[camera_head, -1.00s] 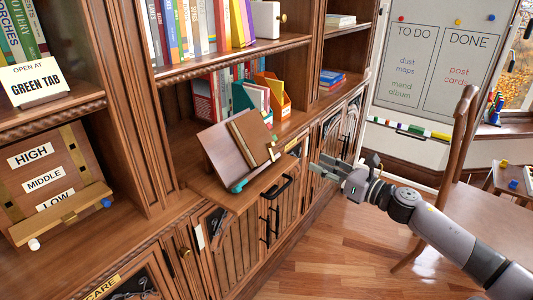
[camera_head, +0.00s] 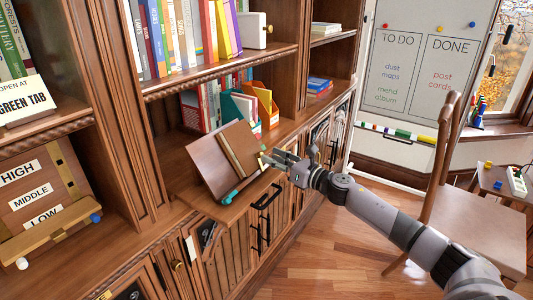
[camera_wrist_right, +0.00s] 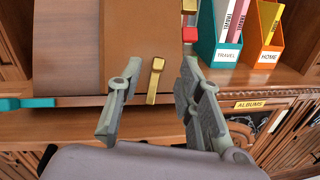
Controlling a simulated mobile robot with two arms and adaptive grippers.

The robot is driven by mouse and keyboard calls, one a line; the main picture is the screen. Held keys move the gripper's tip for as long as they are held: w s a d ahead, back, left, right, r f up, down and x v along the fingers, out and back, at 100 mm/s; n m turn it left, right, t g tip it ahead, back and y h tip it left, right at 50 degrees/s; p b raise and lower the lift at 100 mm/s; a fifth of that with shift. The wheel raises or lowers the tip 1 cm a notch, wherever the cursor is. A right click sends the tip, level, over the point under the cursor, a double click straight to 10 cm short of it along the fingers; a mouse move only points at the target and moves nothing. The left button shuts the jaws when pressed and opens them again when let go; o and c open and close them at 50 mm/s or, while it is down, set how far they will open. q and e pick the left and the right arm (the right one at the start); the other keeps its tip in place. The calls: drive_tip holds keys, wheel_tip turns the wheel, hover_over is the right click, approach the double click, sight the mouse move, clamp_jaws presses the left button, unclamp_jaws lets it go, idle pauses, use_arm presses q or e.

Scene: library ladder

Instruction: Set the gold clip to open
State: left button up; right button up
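A brown book (camera_head: 239,150) rests on a tilted wooden stand (camera_head: 214,165) on the pull-out shelf. In the right wrist view, the gold clip (camera_wrist_right: 154,82) is an upright gold piece at the lower edge of the book (camera_wrist_right: 140,45). My right gripper (camera_head: 270,160) is at the book's lower right corner in the head view. In the wrist view, my right gripper (camera_wrist_right: 155,75) is open, with one finger on each side of the clip and visible gaps between. Whether the clip is open or shut is unclear. My left gripper is not in view.
A teal piece (camera_head: 232,196) sits at the stand's lower left. Teal (camera_wrist_right: 218,40) and orange (camera_wrist_right: 264,40) file boxes stand behind to the right. Cabinet doors with black handles (camera_head: 262,200) lie below. A wooden chair (camera_head: 470,230) stands at the right; floor between is clear.

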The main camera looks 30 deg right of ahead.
sight(262, 153)
drive_tip(key=shift+x, duration=1.7)
clamp_jaws()
